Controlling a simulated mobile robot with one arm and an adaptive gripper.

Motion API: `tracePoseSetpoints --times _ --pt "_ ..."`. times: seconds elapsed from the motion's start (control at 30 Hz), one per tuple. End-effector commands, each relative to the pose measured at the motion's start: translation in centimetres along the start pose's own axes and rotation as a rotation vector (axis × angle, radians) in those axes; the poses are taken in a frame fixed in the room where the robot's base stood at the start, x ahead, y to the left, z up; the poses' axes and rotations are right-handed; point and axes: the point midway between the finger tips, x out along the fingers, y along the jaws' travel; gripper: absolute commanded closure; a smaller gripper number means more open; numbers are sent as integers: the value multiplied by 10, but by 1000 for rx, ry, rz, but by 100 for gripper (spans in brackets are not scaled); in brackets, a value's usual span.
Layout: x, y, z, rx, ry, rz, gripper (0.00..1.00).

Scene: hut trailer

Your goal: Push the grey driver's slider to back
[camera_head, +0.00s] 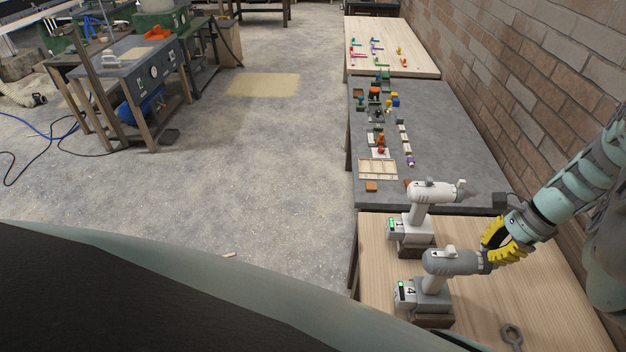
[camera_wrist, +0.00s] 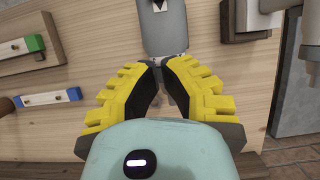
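The grey driver (camera_head: 452,262) stands on its base on the wooden table, its nose pointing right toward my gripper. A small dark slider (camera_head: 432,254) appears on top of its body. In the wrist view the grey driver (camera_wrist: 165,30) is at the top centre, with a dark slider-like part (camera_wrist: 160,5) cut by the upper edge. My gripper (camera_head: 487,257) is beside the driver's nose. In the wrist view my gripper's yellow fingers (camera_wrist: 158,63) are drawn together, their tips nearly meeting just below the driver's front end. Nothing is clearly held; contact with the nose cannot be told.
A white driver (camera_head: 435,191) stands behind the grey one, close to my arm. A dark wrench (camera_head: 511,337) lies at the front right. A brick wall (camera_head: 540,70) bounds the right.

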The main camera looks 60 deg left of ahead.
Motion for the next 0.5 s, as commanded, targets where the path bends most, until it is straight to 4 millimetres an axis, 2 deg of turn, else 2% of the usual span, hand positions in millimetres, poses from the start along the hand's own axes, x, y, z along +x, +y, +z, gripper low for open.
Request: tracePoseSetpoints --times 0.17,0.33,0.5 --pt "14 0 3 -4 -1 3 100" --pt "18 1 26 -5 -1 4 100" --pt "23 0 32 -4 -1 3 100"
